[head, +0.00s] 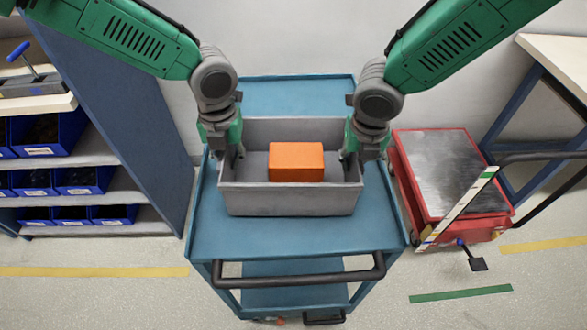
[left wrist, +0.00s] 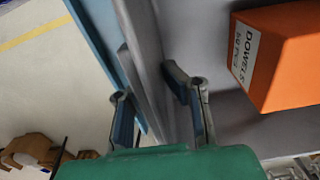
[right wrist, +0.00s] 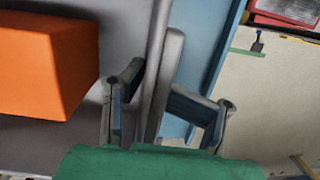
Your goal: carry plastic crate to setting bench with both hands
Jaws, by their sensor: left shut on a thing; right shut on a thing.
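A grey plastic crate (head: 290,202) sits on, or just over, the top of a blue cart; I cannot tell if it touches. An orange box (head: 296,162) lies inside it, and its label reads "DOWELS" in the left wrist view (left wrist: 275,60). My left gripper (head: 228,158) is shut on the crate's left wall, with one finger on each side of the wall in the left wrist view (left wrist: 160,105). My right gripper (head: 357,158) is shut on the right wall, which passes between its fingers in the right wrist view (right wrist: 165,100). The setting bench cannot be identified for sure.
The blue cart (head: 300,238) has a dark push handle (head: 300,283) at its near side. A red lift table (head: 450,185) with a metal top stands at right, beside a pale-topped bench (head: 560,60). Shelves with blue bins (head: 85,180) stand at left.

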